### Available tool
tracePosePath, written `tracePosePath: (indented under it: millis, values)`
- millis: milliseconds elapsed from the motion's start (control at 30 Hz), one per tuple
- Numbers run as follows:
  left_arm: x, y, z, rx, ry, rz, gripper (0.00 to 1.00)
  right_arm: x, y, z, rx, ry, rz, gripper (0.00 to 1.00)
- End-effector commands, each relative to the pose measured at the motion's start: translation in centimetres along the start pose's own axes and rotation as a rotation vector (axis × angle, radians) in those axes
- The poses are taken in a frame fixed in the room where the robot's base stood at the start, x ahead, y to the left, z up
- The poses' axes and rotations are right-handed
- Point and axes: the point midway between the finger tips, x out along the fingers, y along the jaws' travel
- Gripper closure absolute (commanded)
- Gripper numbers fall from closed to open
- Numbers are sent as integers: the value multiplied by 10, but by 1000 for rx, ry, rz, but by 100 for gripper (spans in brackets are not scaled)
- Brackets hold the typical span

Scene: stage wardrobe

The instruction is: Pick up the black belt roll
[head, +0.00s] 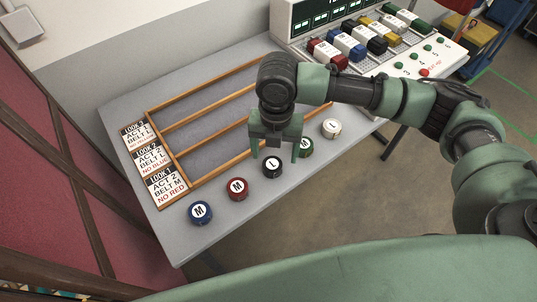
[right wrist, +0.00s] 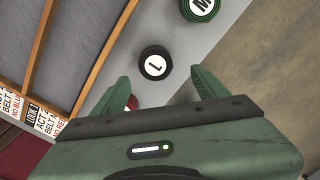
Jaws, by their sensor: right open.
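The black belt roll (head: 272,167), with a white disc marked L on top, stands on the grey table in front of the wooden rack. It also shows in the right wrist view (right wrist: 155,63), ahead of the fingers. My right gripper (head: 277,152) is open and empty. In the head view it hangs just above and behind the black roll, its fingers pointing down. In the right wrist view the right gripper (right wrist: 163,88) has its two green fingers spread, with the black roll beyond the gap between them. My left gripper is not in view.
The wooden rack (head: 172,152) has empty lanes and label cards.

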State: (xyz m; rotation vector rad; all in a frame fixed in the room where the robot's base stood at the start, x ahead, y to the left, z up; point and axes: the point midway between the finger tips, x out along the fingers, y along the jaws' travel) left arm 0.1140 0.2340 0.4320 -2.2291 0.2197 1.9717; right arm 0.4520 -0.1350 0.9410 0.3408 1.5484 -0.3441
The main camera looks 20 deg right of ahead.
Motion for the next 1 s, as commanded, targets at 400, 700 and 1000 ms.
tracePosePath:
  millis: [400,700,1000]
  values:
    - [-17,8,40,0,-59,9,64,53,8,10,1,3,-2,26]
    - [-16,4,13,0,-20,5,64,71,8,10,-1,-1,1,26]
    - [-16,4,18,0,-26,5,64,70,8,10,0,-1,1,82]
